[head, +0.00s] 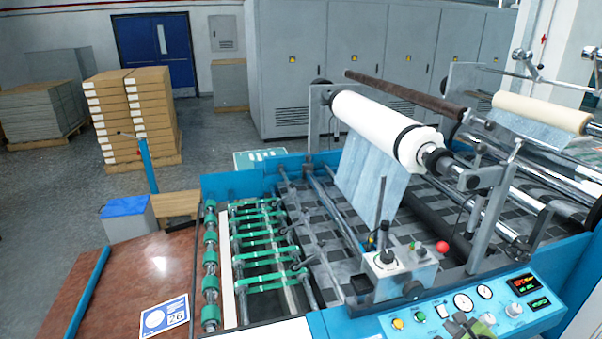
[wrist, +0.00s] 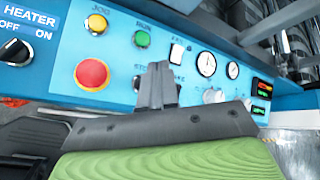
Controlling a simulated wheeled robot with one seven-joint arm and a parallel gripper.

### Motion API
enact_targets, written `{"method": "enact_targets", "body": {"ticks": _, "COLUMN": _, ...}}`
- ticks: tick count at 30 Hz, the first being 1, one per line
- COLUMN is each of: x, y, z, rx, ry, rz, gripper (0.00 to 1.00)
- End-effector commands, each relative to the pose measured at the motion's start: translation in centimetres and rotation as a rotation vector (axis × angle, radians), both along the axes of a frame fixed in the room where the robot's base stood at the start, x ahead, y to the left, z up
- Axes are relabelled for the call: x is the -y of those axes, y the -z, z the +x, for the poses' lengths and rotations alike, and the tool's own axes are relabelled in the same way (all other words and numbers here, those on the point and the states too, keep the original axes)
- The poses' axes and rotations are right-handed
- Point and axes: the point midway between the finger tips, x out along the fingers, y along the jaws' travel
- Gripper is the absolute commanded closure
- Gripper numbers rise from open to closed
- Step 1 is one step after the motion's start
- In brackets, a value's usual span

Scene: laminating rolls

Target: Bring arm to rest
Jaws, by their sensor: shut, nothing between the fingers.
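My gripper (wrist: 157,88) is shut and empty in the wrist view, its two dark fingers pressed together in front of the blue control panel (wrist: 62,68). The fingers hide part of the panel's lettering. A yellow button (wrist: 96,24), a green button (wrist: 141,39) and a large red button (wrist: 91,74) lie to the left of the fingers; dials (wrist: 206,64) lie to the right. In the head view my gripper (head: 463,320) shows at the bottom edge, over the control panel (head: 540,312). Most of my arm is outside that view.
The laminating machine carries a large white roll (head: 385,125) and a beige roll (head: 540,113). A control box (head: 400,272) with a red knob stands above the panel. Stacked boxes (head: 150,105) and a brown table (head: 125,280) are at left. Grey floor (head: 215,140) is open behind.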

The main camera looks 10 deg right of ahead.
Motion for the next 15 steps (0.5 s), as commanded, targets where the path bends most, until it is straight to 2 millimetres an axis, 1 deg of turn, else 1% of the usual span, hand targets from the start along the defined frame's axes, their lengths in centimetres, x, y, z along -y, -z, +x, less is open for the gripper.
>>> {"method": "enact_targets", "body": {"ticks": 1, "x": -1.6, "y": -1.0, "z": 0.9, "rx": -0.030, "ry": -0.088, "rz": -0.060, "gripper": 1.00}}
{"method": "enact_targets", "body": {"ticks": 2, "x": -2.8, "y": -1.6, "z": 1.4, "rx": -0.058, "ry": -0.158, "rz": -0.107, "gripper": 1.00}}
{"method": "enact_targets", "body": {"ticks": 3, "x": -4.6, "y": -2.6, "z": 2.0, "rx": -0.099, "ry": -0.266, "rz": -0.186, "gripper": 1.00}}
{"method": "enact_targets", "body": {"ticks": 5, "x": -7.8, "y": -4.2, "z": 2.5, "rx": -0.166, "ry": -0.441, "rz": -0.313, "gripper": 1.00}}
{"method": "enact_targets", "body": {"ticks": 6, "x": -9.8, "y": -5.2, "z": 2.6, "rx": -0.208, "ry": -0.553, "rz": -0.398, "gripper": 1.00}}
{"method": "enact_targets", "body": {"ticks": 7, "x": -11.2, "y": -6.0, "z": 2.5, "rx": -0.237, "ry": -0.633, "rz": -0.460, "gripper": 1.00}}
{"method": "enact_targets", "body": {"ticks": 8, "x": -12.6, "y": -6.8, "z": 2.3, "rx": -0.264, "ry": -0.711, "rz": -0.523, "gripper": 1.00}}
{"method": "enact_targets", "body": {"ticks": 9, "x": -14.4, "y": -7.9, "z": 2.0, "rx": -0.298, "ry": -0.809, "rz": -0.605, "gripper": 1.00}}
{"method": "enact_targets", "body": {"ticks": 11, "x": -17.0, "y": -9.5, "z": 1.2, "rx": -0.343, "ry": -0.952, "rz": -0.727, "gripper": 1.00}}
{"method": "enact_targets", "body": {"ticks": 12, "x": -18.6, "y": -10.6, "z": 0.4, "rx": -0.371, "ry": -1.040, "rz": -0.805, "gripper": 1.00}}
{"method": "enact_targets", "body": {"ticks": 14, "x": -20.9, "y": -12.3, "z": -0.9, "rx": -0.404, "ry": -1.164, "rz": -0.922, "gripper": 1.00}}
{"method": "enact_targets", "body": {"ticks": 15, "x": -22.4, "y": -13.4, "z": -2.0, "rx": -0.422, "ry": -1.242, "rz": -0.998, "gripper": 1.00}}
